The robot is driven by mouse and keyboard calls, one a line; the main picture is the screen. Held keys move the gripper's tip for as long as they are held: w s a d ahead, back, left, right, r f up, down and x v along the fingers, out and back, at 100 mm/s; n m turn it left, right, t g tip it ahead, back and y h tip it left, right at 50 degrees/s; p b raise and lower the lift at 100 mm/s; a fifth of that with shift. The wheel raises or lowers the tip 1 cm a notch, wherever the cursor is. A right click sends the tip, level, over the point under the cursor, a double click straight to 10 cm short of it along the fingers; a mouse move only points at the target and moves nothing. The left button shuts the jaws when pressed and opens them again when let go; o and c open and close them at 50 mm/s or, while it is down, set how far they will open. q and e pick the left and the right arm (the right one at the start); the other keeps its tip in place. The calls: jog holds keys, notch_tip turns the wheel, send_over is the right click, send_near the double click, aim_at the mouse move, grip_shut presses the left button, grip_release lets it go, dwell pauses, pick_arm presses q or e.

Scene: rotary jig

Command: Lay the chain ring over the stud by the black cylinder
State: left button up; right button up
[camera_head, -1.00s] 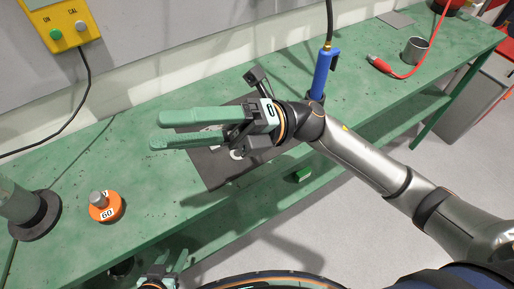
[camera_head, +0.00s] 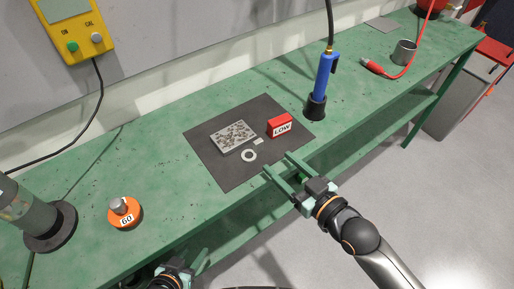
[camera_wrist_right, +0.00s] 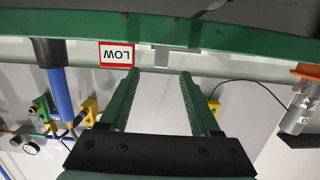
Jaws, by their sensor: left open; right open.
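A small pale ring (camera_head: 249,156), which looks like the chain ring, lies flat on a dark mat (camera_head: 218,169) on the green bench. An orange disc (camera_head: 125,218) with a grey metal knob (camera_head: 118,205) stands at the left, near a dark grey cylinder (camera_head: 28,209) on a black round base. I cannot tell surely which is the stud. My right gripper (camera_head: 277,163) is open and empty at the mat's front right edge, right of the ring; its fingers (camera_wrist_right: 158,75) also show empty in the right wrist view. My left gripper (camera_head: 184,257) is open, low at the bench's front edge.
A speckled grey plate (camera_head: 233,136), a small white piece (camera_head: 258,142) and a red LOW block (camera_head: 280,125) are on the mat. A blue tool (camera_head: 323,80) stands in a black holder behind. A metal cup (camera_head: 404,52) and red cable are further right. The bench between mat and orange disc is clear.

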aim_at(260, 147)
jog(key=x, duration=0.9)
jog(key=shift+a, duration=0.15)
grip_shut()
dwell(0.5)
